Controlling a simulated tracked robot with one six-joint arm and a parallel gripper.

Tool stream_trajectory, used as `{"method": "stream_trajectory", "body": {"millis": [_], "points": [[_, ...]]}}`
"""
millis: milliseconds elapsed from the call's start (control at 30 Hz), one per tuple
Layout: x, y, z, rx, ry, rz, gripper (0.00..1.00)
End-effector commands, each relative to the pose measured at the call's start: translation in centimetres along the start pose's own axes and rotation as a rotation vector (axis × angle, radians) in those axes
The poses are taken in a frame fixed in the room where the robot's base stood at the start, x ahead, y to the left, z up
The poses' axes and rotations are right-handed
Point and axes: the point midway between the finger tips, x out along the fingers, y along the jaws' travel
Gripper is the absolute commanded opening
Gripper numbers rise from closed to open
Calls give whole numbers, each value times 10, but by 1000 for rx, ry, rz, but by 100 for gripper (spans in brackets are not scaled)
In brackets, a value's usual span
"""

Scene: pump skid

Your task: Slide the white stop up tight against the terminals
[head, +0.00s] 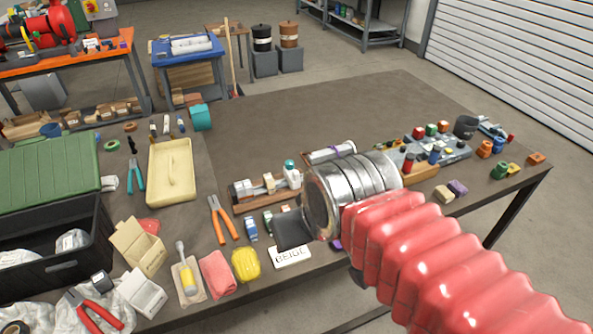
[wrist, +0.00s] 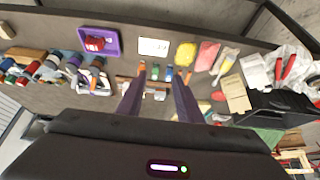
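A short rail assembly (head: 265,188) with pale blocks sits on the workbench, left of my metal wrist. A pale block (head: 269,182) stands upright on it; I cannot tell if it is the white stop. A white and teal piece (head: 291,174) stands at its right end. Small blue (head: 250,229) and green (head: 268,222) blocks lie in front. In the wrist view, small coloured blocks (wrist: 168,73) and a pale piece (wrist: 159,94) show between my fingers. My gripper (wrist: 158,78) is open, with nothing held. Contact between stop and terminals is too small to tell.
Orange pliers (head: 222,219), a yellow tray (head: 171,172) and a black crate (head: 62,250) are to the left. Coloured knobs and blocks (head: 431,150) crowd the right. The back of the bench is clear.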

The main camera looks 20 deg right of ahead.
Motion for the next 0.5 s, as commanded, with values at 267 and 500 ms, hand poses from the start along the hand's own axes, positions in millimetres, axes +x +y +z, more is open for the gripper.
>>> {"method": "stream_trajectory", "body": {"millis": [267, 500], "points": [[2, 3, -17, 0, -9, 1, 33], [15, 17, -62, -3, -29, 1, 33]]}}
